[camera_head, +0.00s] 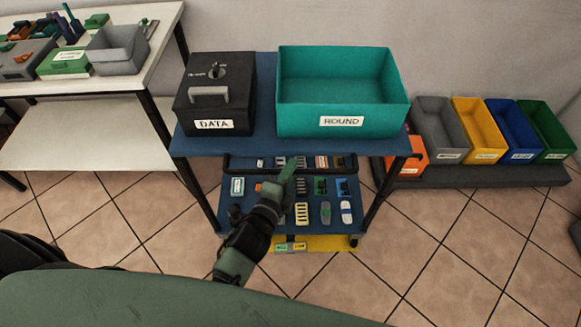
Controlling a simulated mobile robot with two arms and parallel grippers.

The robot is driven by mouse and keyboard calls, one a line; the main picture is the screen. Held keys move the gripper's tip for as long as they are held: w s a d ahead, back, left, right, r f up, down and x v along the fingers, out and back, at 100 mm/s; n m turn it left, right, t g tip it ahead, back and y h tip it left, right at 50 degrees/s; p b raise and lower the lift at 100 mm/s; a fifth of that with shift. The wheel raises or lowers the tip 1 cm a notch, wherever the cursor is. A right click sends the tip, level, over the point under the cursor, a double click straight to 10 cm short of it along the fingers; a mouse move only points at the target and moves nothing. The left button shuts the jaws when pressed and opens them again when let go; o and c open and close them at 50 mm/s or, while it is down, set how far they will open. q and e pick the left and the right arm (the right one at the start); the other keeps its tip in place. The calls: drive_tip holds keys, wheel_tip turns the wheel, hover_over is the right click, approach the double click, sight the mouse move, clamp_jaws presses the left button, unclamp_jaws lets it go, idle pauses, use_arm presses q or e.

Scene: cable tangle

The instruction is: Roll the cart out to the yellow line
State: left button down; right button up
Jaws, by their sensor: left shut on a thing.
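The cart has a blue top (265,68), dark legs and a lower blue shelf. It stands in the middle of the head view, with a caster (354,241) showing at its front right. A dark handle bar (240,170) runs across its near side, below the top. My left gripper (290,168) reaches up from below and is shut at this bar; the fingers hide the exact contact. A yellow strip (335,243) with small labels shows low at the cart's near side; I cannot tell whether it lies on the floor. My right gripper is not in view.
On the cart top stand a black DATA box (215,95) and a teal ROUND bin (343,105). Several small parts lie on its lower shelf. A white table (90,85) is close on the left; coloured bins (480,130) stand on the right. Tiled floor (440,240) is clear at front right.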

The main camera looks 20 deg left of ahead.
use_arm(q)
drive_tip(key=shift+f, duration=0.1)
drive_tip(key=c, duration=1.4)
unclamp_jaws()
drive_tip(key=shift+o, duration=0.2)
drive_tip(key=shift+s, duration=0.1)
drive_tip(key=v, duration=0.7)
drive_tip(key=shift+s+b, duration=0.3)
drive_tip(key=shift+s, duration=0.05)
